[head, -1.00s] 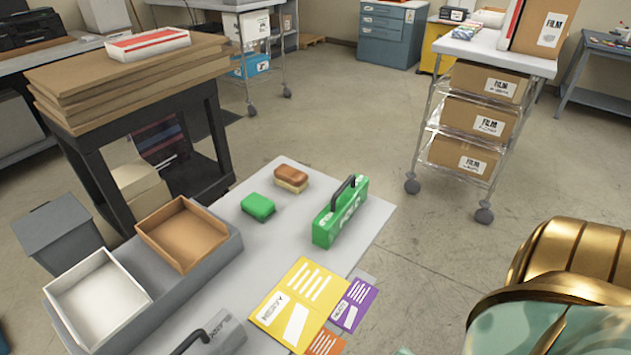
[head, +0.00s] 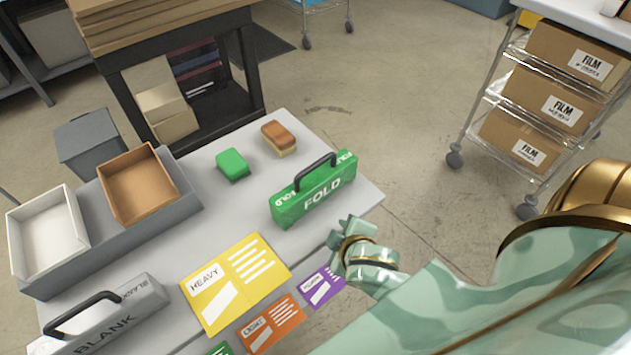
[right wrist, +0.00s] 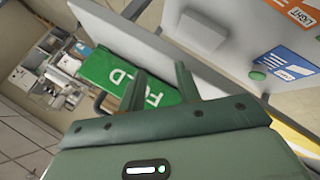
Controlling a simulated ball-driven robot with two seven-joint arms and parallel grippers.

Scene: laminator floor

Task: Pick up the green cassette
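The green cassette (head: 315,195), labelled FOLD, stands upright on the light grey table (head: 225,212) near its right edge. A black handle is on its top. My right gripper (head: 345,240) is just in front of the cassette's lower right side, at the table's edge. In the right wrist view, the gripper's two fingers (right wrist: 160,75) are apart, with the green cassette (right wrist: 104,72) beyond them. I cannot tell whether a finger touches it. My left gripper is not in view.
A grey BLANK cassette (head: 105,318) stands at the front left. A green block (head: 232,165) and a brown-topped brush or sponge (head: 279,137) lie behind the green cassette. Yellow (head: 235,280), orange (head: 271,323) and purple (head: 322,286) cards lie in front. A wire cart (head: 470,130) stands right.

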